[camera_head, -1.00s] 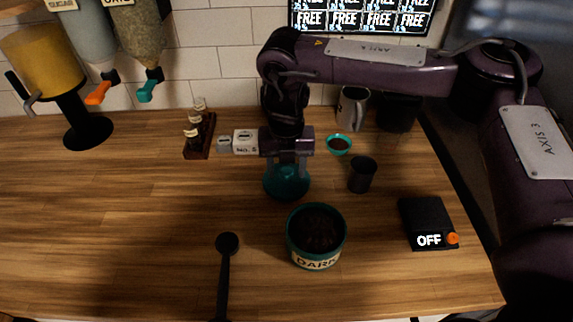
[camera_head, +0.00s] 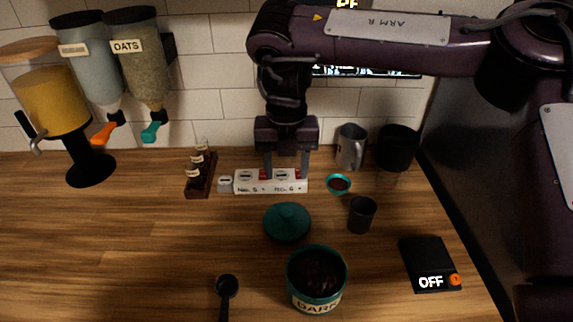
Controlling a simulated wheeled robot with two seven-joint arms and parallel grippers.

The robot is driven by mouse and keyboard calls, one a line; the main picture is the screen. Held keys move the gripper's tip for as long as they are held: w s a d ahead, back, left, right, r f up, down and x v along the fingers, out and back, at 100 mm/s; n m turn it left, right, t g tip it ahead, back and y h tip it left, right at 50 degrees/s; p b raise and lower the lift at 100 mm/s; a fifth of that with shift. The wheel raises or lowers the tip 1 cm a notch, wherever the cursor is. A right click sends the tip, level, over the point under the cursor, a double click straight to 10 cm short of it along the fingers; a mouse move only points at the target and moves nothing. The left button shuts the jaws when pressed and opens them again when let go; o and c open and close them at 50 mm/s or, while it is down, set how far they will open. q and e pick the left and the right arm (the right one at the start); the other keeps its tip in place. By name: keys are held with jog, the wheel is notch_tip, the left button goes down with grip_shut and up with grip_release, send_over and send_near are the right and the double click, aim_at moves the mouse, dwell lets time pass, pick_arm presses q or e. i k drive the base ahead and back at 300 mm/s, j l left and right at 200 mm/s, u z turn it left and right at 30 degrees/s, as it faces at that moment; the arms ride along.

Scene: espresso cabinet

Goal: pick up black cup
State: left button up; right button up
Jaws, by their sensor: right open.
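A small dark cup (camera_head: 362,214) stands upright on the wooden counter, right of the teal lid. A larger black vessel (camera_head: 397,148) stands at the back right by the wall. Which of the two the task calls the black cup, I cannot tell for sure. My right gripper (camera_head: 286,172) points down with its two fingers apart and nothing between them. It appears in front of the white label block, left of and farther back than the small cup, touching neither dark vessel. My left gripper is not in view.
The teal lid (camera_head: 287,223) lies below my gripper in the picture, behind an open teal tin (camera_head: 317,279). A small teal bowl (camera_head: 338,184) and metal pitcher (camera_head: 351,147) stand near the cup. A scale (camera_head: 430,264) lies right, a black scoop (camera_head: 227,287) in front.

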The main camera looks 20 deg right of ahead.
aim_at(363, 210)
jog(key=k, duration=1.5)
